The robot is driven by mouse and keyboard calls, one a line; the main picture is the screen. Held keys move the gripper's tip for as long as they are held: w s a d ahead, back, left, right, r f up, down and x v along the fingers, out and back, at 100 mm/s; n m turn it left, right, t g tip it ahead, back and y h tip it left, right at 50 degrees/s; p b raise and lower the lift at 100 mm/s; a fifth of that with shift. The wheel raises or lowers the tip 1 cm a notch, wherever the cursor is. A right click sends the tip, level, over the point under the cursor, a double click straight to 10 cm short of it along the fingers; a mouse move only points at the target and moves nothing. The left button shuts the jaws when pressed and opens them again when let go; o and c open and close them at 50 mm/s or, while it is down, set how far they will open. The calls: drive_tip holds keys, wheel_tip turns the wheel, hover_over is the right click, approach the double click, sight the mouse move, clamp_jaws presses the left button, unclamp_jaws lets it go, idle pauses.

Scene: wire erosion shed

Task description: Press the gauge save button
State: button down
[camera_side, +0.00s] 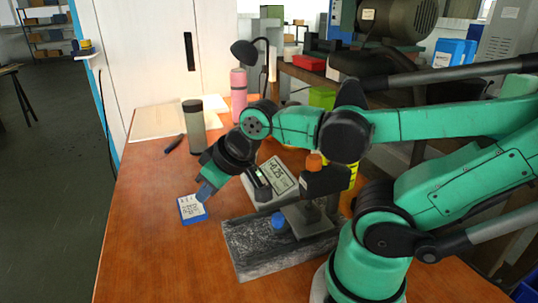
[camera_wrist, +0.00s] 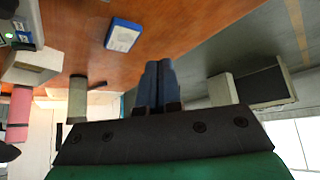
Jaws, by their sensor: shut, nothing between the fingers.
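The gauge (camera_side: 277,178) stands on the table with a lit grey display showing digits, just right of my wrist in the side view. In the wrist view, part of a device with a small green light (camera_wrist: 22,38) shows at the top left edge; it may be the gauge. I cannot make out a save button for certain in either view. My gripper (camera_side: 203,190) points down, with its bluish fingers shut and empty, left of the gauge. In the wrist view the closed fingertips (camera_wrist: 158,66) are clear of objects.
A blue-and-white box (camera_side: 192,209) lies by my fingertips in the side view; the wrist view shows it apart from them (camera_wrist: 123,35). A dark stone plate (camera_side: 250,255) lies before the gauge. A grey-green tumbler (camera_side: 194,128) and pink bottle (camera_side: 238,92) stand behind. The table's front left is clear.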

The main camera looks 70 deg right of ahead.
drive_tip(key=shift+d, duration=0.1)
idle(0.5)
drive_tip(key=m+g+h, duration=0.3)
drive_tip(key=m+h, duration=0.1)
drive_tip(key=h, duration=0.4)
hover_over(268, 182)
drive_tip(key=w+a, duration=0.1)
drive_tip(key=a, duration=0.2)
drive_tip(key=shift+w+a+r, duration=0.15)
drive_tip(key=shift+w+r, duration=0.05)
drive_tip(key=shift+f, duration=4.4)
